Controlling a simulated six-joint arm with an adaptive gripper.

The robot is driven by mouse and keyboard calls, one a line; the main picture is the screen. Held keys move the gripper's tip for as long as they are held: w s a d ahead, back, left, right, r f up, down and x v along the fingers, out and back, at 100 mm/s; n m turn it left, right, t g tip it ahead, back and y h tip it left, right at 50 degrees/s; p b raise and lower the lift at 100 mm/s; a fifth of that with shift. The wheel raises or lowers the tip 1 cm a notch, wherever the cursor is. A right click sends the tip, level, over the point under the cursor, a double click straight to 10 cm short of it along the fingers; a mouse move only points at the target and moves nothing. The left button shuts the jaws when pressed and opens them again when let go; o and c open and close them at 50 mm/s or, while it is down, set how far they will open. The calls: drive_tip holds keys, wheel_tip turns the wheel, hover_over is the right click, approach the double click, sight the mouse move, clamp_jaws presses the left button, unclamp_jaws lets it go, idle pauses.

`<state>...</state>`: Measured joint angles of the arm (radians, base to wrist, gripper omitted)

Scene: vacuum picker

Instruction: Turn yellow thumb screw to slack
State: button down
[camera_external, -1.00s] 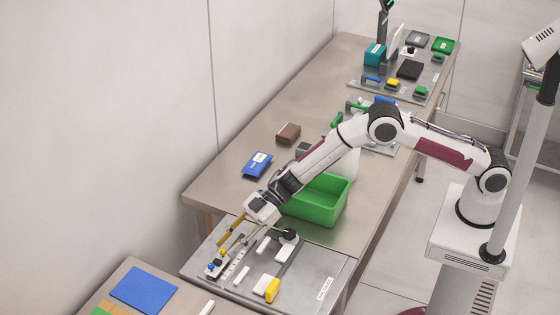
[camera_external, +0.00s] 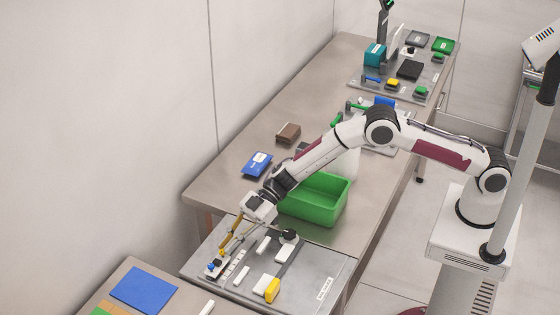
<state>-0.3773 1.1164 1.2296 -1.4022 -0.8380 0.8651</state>
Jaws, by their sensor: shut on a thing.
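My gripper (camera_external: 223,254) reaches down at the left of the grey metal plate (camera_external: 322,262), its ochre finger pointing at a small fixture (camera_external: 216,268). The jaws are shut at the yellow thumb screw on this fixture, where the fingertips hide most or all of it. The screw is too small here to tell its turn. A small blue knob (camera_external: 210,266) shows just left of the fingertips.
The plate also carries white blocks (camera_external: 242,276), a black round knob (camera_external: 289,236) and a yellow block (camera_external: 272,290). A blue pack (camera_external: 257,164) and brown box (camera_external: 288,132) lie farther back.

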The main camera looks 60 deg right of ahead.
drive_tip(key=shift+w+a+r+n+g+y, duration=0.15)
drive_tip(key=shift+w+r+n+g, duration=0.1)
drive_tip(key=shift+n+g, duration=0.55)
drive_tip(key=shift+w+r+n+g+y, duration=0.15)
drive_tip(key=shift+w+n+g, duration=0.1)
drive_tip(key=shift+n+g, duration=0.55)
drive_tip(key=shift+f+g, duration=0.1)
drive_tip(key=shift+g, duration=0.4)
drive_tip(key=c, duration=2)
unclamp_jaws()
drive_tip(key=shift+d, duration=0.2)
drive_tip(key=shift+f, duration=0.15)
drive_tip(key=shift+f, duration=0.1)
drive_tip(key=shift+d, duration=0.2)
drive_tip(key=shift+v, duration=5.85)
